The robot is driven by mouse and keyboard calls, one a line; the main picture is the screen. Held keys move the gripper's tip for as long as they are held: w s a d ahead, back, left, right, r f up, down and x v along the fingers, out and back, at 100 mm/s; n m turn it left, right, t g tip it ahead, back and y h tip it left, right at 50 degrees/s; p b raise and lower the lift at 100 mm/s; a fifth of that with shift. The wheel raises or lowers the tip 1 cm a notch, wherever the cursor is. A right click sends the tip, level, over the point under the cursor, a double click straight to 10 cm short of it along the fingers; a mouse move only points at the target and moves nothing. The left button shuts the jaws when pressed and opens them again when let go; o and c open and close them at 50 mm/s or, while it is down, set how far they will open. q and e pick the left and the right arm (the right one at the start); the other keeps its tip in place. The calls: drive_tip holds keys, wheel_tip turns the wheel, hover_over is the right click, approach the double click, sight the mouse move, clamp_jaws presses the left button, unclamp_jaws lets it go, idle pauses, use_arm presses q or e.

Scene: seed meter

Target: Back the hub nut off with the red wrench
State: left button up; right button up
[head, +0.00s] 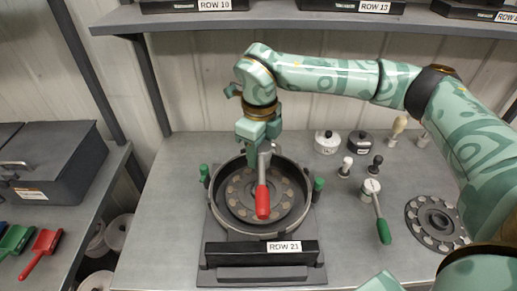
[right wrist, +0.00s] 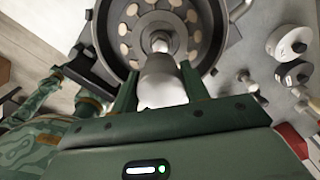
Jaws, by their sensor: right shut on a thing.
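The red wrench (head: 262,200) has a red handle that points toward the front over the round seed meter housing (head: 302,212). My right gripper (head: 253,150) is above the housing and shut on the wrench's grey head. That pale grey head shows between the fingers in the right wrist view (right wrist: 160,82). The hub nut (right wrist: 160,44) shows at the middle of the seed disc (right wrist: 180,22), just beyond the wrench head. I cannot tell whether the head touches the nut. In the head view the gripper and wrench hide the nut. My left gripper is not seen.
A green-handled wrench (head: 383,230) and a loose dark disc (head: 436,218) lie on the bench at right. A white cap (head: 326,142), a black cap (head: 361,143) and small knobs stand behind. Green knobs (head: 318,184) flank the housing. Bare bench lies at left (head: 165,200).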

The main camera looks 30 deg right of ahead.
wheel_tip(320, 180, down, 5)
drive_tip(key=b, duration=0.3)
drive_tip(key=shift+r+b, duration=0.15)
drive_tip(key=shift+b, duration=0.2)
drive_tip(key=shift+f, duration=0.8)
drive_tip(key=shift+f, duration=1.4)
idle(1.9)
drive_tip(key=o, duration=1.9)
drive_tip(key=shift+o, duration=0.2)
